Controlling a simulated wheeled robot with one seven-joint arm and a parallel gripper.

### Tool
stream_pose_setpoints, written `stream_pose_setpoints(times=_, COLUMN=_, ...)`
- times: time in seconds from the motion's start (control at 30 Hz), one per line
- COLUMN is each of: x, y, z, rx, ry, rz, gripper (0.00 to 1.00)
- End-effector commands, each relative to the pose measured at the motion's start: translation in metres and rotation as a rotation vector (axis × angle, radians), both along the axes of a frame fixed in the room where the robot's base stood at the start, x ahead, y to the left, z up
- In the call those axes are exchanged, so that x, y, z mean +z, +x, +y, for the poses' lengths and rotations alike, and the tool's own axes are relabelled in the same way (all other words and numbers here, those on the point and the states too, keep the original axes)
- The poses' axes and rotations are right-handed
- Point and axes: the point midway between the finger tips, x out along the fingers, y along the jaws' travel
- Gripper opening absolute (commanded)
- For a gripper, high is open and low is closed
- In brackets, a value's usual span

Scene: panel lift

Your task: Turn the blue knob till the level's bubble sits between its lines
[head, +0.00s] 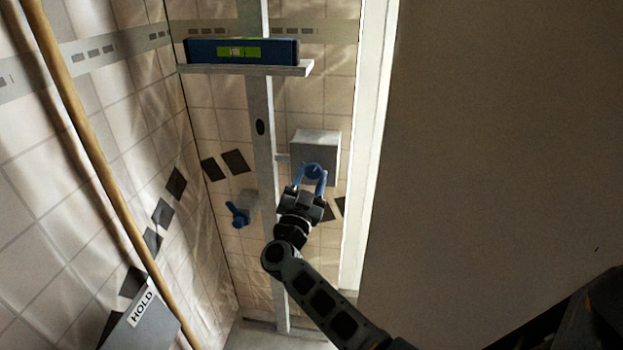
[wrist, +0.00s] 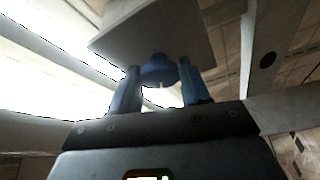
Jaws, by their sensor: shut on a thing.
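The blue knob (head: 314,170) is on the front of a grey box on the wall. My gripper (head: 312,182) is shut on it, with a blue finger on each side. In the wrist view the round knob (wrist: 158,72) shows between the two fingers of my gripper (wrist: 160,80). The level (head: 270,51) is dark blue with a yellow-green vial window (head: 238,52). It lies on a pale shelf (head: 245,69) high on the post. A pale patch shows near the vial's middle, but it is too small to tell where the bubble sits between its lines.
The grey box (head: 316,143) is right of a pale upright post (head: 263,160). A blue lever (head: 238,215) is left of the post. A wooden pole (head: 90,150) and a grey box marked HOLD (head: 142,310) are at the left. A plain brown panel (head: 480,150) fills the right.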

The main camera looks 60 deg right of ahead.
Motion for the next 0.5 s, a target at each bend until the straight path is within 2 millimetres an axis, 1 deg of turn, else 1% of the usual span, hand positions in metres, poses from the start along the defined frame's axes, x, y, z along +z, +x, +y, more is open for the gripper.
stream_pose_setpoints(times=0.2, x=0.0007, y=0.0028, z=0.0018, rx=0.004, ry=0.053, rz=-0.152, gripper=0.16)
stream_pose_setpoints(times=0.5, x=0.001, y=0.0026, z=0.0014, rx=0.001, ry=0.102, rz=-0.29, gripper=0.16)
